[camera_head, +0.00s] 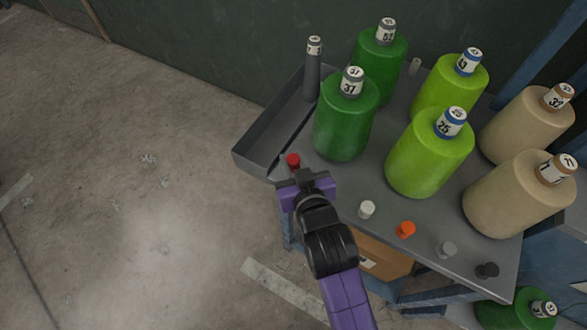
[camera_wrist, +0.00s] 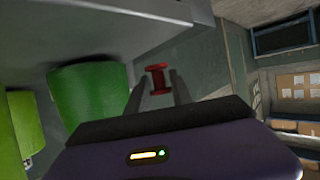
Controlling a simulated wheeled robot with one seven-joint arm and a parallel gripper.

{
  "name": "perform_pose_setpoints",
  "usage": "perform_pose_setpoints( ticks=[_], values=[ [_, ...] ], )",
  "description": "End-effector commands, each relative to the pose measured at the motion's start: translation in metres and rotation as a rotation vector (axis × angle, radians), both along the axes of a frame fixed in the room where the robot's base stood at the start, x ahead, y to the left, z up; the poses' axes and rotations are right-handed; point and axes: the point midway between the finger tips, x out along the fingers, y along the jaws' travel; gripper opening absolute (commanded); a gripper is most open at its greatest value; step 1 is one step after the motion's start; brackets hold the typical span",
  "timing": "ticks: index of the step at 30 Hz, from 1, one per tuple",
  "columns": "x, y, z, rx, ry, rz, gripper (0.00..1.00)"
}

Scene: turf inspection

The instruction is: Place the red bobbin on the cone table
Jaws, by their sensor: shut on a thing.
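The red bobbin (camera_head: 293,159) is at the near left part of the cone table (camera_head: 337,183), beside the grey tray. My gripper (camera_head: 296,171) is shut on it. The wrist view shows the red bobbin (camera_wrist: 157,79) between the two finger tips of my gripper (camera_wrist: 157,88). I cannot tell whether the bobbin touches the table top or is held just above it. My wrist hides part of the table's near edge in the head view.
Green cones (camera_head: 342,130), lime cones (camera_head: 430,160) and beige cones (camera_head: 520,195) stand on the table. White (camera_head: 367,209), orange (camera_head: 405,229), grey (camera_head: 446,249) and black (camera_head: 487,270) bobbins line the near edge. A grey tray (camera_head: 262,149) holds a dark tube (camera_head: 312,75). A cardboard box (camera_head: 385,258) sits below.

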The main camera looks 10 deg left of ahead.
Motion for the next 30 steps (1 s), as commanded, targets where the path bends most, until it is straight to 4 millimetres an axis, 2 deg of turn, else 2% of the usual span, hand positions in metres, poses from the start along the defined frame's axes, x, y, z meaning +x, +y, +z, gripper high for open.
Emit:
perform_pose_setpoints(
  ticks=[3,7,21,22,24,30],
  values=[
    [-0.001,0.000,-0.020,-0.001,0.005,0.000,0.00],
    [-0.001,-0.001,-0.036,-0.001,0.004,-0.001,0.00],
    [-0.001,0.000,-0.044,-0.001,0.002,0.000,0.00],
    [0.000,0.000,-0.043,-0.001,0.002,0.000,0.33],
    [0.000,0.000,-0.042,-0.001,0.002,0.000,0.47],
    [0.000,0.000,-0.042,0.000,0.002,0.000,0.49]
  ],
)
